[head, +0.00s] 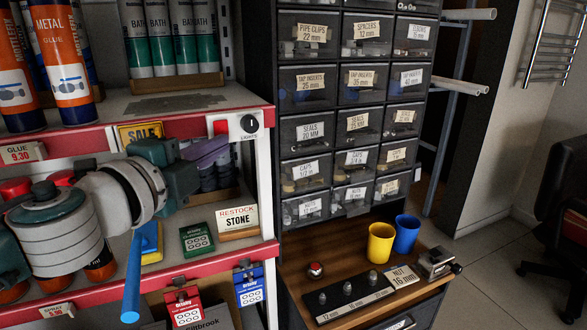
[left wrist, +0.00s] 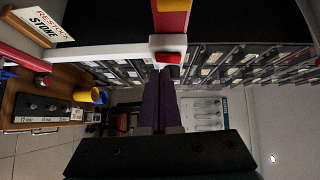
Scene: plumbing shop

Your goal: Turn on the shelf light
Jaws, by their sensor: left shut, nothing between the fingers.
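The light switch box (head: 236,127) is white and sits on the red front edge of the upper shelf, at its right end. It has a red switch (head: 221,127) on the left, a round black knob (head: 249,123) on the right and a "LIGHTS" label. My left gripper (head: 222,144) has purple fingers, shut and empty, just below and left of the red switch. In the left wrist view the fingertips (left wrist: 161,72) point at the white box (left wrist: 168,43) and its red switch (left wrist: 169,57). I cannot tell whether they touch. My right gripper is not in view.
Glue tubes (head: 66,60) stand on the upper shelf. Below are a "RESTOCK STONE" card (head: 238,217) and a green box (head: 196,240) on the lower shelf. A drawer cabinet (head: 277,120) stands right. A yellow cup (head: 381,243) and a blue cup (head: 406,235) stand on the wooden counter.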

